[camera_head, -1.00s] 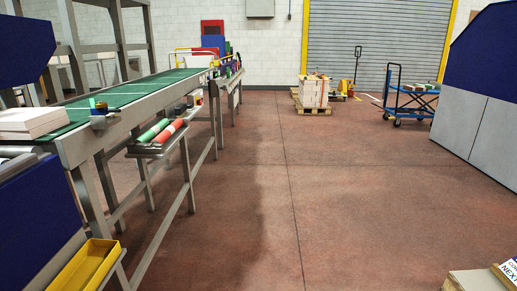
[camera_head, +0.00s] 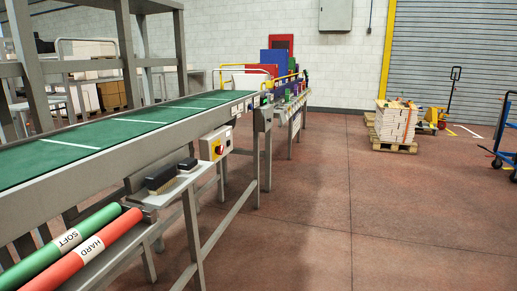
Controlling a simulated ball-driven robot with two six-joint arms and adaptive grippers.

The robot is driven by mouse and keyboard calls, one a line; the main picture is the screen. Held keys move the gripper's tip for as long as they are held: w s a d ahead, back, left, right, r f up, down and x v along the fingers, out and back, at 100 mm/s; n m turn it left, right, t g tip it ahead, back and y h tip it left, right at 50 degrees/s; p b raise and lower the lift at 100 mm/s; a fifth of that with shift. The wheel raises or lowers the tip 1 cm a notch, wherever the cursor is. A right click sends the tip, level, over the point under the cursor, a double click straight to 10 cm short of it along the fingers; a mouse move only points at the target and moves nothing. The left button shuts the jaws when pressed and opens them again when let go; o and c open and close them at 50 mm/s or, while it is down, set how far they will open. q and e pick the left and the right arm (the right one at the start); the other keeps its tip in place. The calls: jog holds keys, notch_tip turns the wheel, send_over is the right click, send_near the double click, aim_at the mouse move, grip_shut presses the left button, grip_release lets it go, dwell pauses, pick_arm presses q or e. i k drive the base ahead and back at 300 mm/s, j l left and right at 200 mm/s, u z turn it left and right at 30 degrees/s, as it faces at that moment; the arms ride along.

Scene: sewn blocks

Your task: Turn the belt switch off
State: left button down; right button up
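A yellow and pale switch box with a red knob (camera_head: 217,146) is mounted on the near side of the conveyor, a little left of the picture's middle. Its knob position is too small to read. The green belt (camera_head: 120,128) runs from the lower left away towards the back, with white lines across it. Neither of my grippers is in view.
Red-brown floor (camera_head: 330,230) lies clear to the right. A loaded pallet (camera_head: 394,127) stands further back.

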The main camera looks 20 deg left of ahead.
aim_at(219, 150)
jog(key=i+u, duration=0.25)
jog(key=i, duration=0.3)
jog(key=i+l+u, duration=0.2)
jog(key=i, duration=0.4)
